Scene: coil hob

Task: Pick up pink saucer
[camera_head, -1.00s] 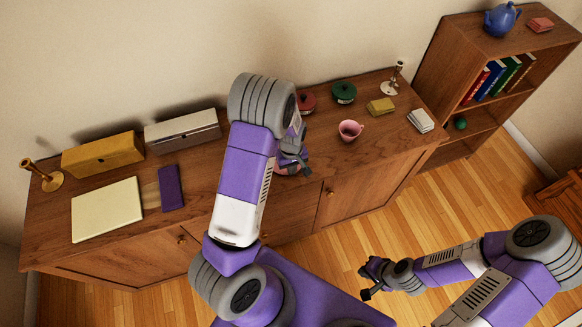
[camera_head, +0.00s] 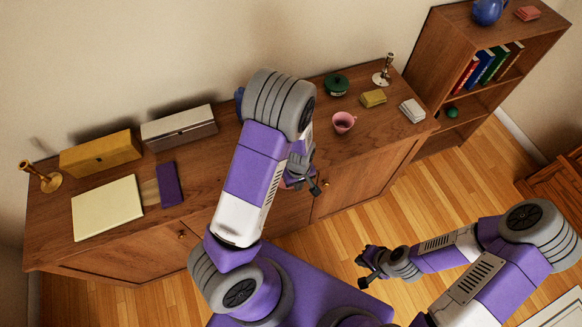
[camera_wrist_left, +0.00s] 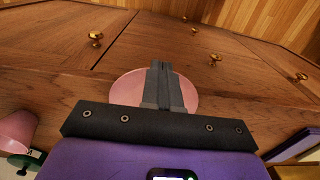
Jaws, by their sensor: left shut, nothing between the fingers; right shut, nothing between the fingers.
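The pink saucer (camera_wrist_left: 128,88) lies near the front edge of the wooden cabinet top, seen in the left wrist view. My left gripper (camera_wrist_left: 160,66) is shut and empty, and its fingers cover the middle of the saucer. Whether they touch it I cannot tell. In the head view my left gripper (camera_head: 312,188) is at the cabinet's front edge, and my arm hides most of the saucer. My right gripper (camera_head: 366,272) is shut and empty, low over the floor, well away from the cabinet.
A pink cup (camera_head: 343,122) stands to the right of my left arm. A green pot (camera_head: 336,85), yellow box (camera_head: 373,98), candlestick (camera_head: 384,70) and white block (camera_head: 412,110) stand further right. Cases, a pale board (camera_head: 107,208) and a purple book (camera_head: 170,184) lie left.

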